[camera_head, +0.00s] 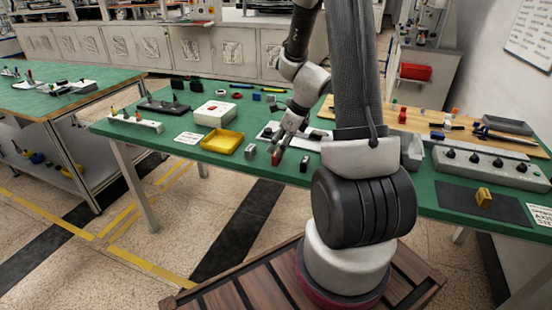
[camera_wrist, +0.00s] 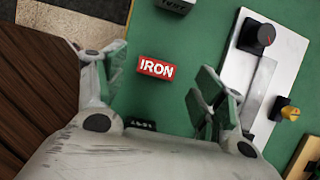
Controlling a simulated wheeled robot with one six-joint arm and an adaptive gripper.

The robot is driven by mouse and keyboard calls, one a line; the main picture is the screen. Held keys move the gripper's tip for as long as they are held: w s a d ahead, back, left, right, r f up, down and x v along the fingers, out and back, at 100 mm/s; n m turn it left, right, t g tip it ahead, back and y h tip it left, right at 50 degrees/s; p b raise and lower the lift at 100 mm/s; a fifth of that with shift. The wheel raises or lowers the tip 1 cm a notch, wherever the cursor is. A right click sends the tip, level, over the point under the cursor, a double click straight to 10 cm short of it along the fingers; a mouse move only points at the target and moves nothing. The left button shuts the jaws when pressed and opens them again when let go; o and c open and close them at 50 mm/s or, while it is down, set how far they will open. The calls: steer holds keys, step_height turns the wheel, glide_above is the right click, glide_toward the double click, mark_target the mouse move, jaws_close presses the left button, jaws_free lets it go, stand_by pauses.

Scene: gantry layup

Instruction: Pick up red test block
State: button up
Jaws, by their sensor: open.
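A small red block (camera_wrist: 156,68) with white letters reading IRON lies on the green table top in the wrist view. It also shows as a red patch near the front edge in the head view (camera_head: 276,158), partly hidden by my gripper. My gripper (camera_wrist: 157,65) is open and empty, with one finger on each side of the block in the wrist view. In the head view my gripper (camera_head: 283,146) points down at the block. I cannot tell whether the fingertips are above it or level with it.
A grey block (camera_head: 250,151) stands left of the red one, and another small block (camera_head: 304,163) to its right. A white plate with a black knob (camera_wrist: 262,35) lies close by. A yellow tray (camera_head: 222,142) is further left. The table's front edge is near.

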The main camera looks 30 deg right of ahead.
steer(key=x, duration=0.5)
steer(key=shift+w+a, duration=0.1)
steer(key=shift+a, duration=0.15)
steer(key=c, duration=1.3)
steer(key=shift+r, duration=0.15)
steer(key=shift+c, duration=0.2)
